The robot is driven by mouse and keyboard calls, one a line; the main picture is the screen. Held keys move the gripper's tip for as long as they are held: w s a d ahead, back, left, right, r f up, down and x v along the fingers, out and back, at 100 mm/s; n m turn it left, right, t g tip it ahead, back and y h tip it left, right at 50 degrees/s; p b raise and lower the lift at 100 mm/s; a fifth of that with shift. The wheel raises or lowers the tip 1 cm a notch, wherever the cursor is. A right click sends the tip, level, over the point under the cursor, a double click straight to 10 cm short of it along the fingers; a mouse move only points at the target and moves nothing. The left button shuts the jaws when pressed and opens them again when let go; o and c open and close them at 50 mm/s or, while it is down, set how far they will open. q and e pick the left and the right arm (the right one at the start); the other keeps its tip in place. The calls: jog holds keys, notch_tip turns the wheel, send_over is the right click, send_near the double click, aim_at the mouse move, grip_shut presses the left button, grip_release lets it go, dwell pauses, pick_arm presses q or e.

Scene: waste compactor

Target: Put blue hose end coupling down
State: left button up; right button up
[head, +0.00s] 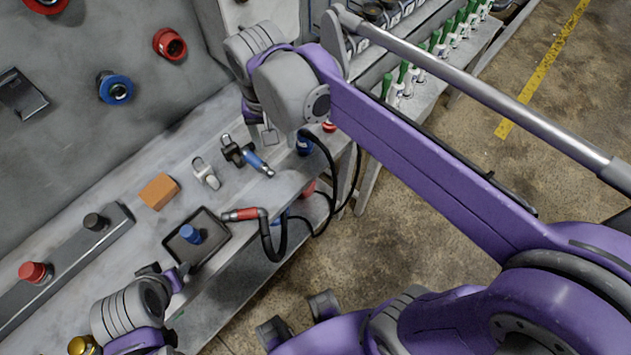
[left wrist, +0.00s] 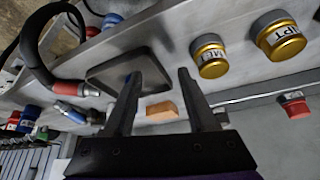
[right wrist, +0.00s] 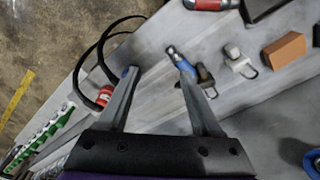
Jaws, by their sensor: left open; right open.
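A blue coupling with a dark clip-like fitting (head: 256,162) lies on the grey bench. In the right wrist view the blue coupling (right wrist: 182,62) shows near the tip of the right-hand finger; contact cannot be told. My right gripper (head: 262,132) is open and empty above the bench, just beyond the coupling. A red-sleeved hose end (head: 240,214) with a black hose lies at the bench's front edge. My left gripper (head: 165,278) is open and empty low at the left, near the dark square tray (head: 215,255). In the left wrist view its fingers spread before the tray (left wrist: 135,72).
A blue knob-like piece (head: 190,233) shows over the tray. An orange block (head: 159,191) and a metal clip (head: 205,172) stand nearby. Black hoses (head: 335,190) hang over the front edge. A panel with a red button (head: 34,271) is at left; gold knobs (left wrist: 280,40) show in the left wrist view.

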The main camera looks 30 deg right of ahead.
pick_arm(q)
jog(key=shift+s, duration=0.1)
pick_arm(e)
jog(key=s+d+f+n+t, duration=0.2)
jog(key=s+f, duration=0.3)
jog(key=s, duration=0.1)
jog(key=s+d+f+n+t, duration=0.2)
jog(key=s+d+f, duration=0.1)
jog(key=s+f, duration=0.3)
jog(key=shift+d+f+n+t, duration=0.15)
jog(key=shift+d+n+t, duration=0.15)
jog(key=shift+d, duration=0.05)
jog(key=shift+s, duration=0.1)
jog(key=shift+o, duration=0.3)
